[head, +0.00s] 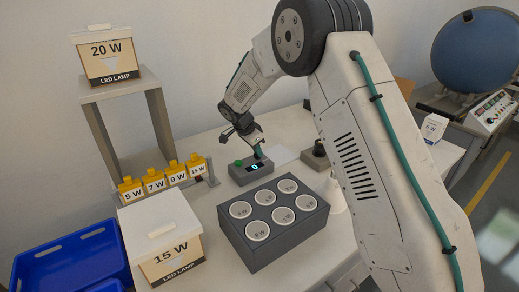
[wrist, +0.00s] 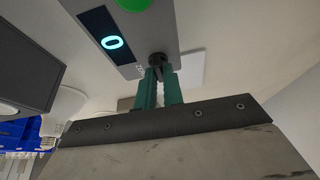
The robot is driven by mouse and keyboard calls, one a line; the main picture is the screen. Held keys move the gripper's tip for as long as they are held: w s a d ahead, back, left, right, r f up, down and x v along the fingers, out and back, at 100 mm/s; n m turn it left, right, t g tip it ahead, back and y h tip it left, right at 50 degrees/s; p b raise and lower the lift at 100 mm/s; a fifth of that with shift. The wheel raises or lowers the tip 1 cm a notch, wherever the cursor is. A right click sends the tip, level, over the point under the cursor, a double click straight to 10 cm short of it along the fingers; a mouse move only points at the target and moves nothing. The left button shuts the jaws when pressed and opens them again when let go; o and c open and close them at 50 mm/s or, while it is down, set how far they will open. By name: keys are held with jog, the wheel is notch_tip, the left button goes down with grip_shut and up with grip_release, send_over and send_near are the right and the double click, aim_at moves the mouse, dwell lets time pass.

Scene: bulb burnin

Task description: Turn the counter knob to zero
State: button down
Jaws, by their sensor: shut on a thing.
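The counter (head: 250,170) is a small grey box on the white table, with a green button (head: 239,162) and a dark display (head: 254,167) that reads 0. The 0 also shows large on the display in the wrist view (wrist: 112,43). The black counter knob (wrist: 157,60) is on the counter's face, partly hidden between my gripper's teal fingers. My gripper (wrist: 160,78) is shut on the knob. In the head view, my gripper (head: 259,150) reaches down to the right end of the counter.
A dark block with several round sockets (head: 234,234) stands in front of the counter. A rack of yellow-capped tags (head: 168,179), a 15 W box (head: 172,262) and a shelf (head: 106,130) with a 20 W box (head: 105,58) are left. A blue crate (head: 62,262) is lower left.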

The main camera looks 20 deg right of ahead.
aim_at(249, 160)
jog(key=shift+w+a+r, duration=0.15)
jog(key=shift+w+a, duration=0.05)
jog(key=shift+a, duration=0.1)
jog(key=c, duration=1.5)
grip_release()
jog(key=shift+w+a, duration=0.1)
jog(key=shift+d, duration=0.25)
jog(key=v, duration=0.7)
jog(key=shift+a+r, duration=0.2)
jog(key=shift+r, duration=0.05)
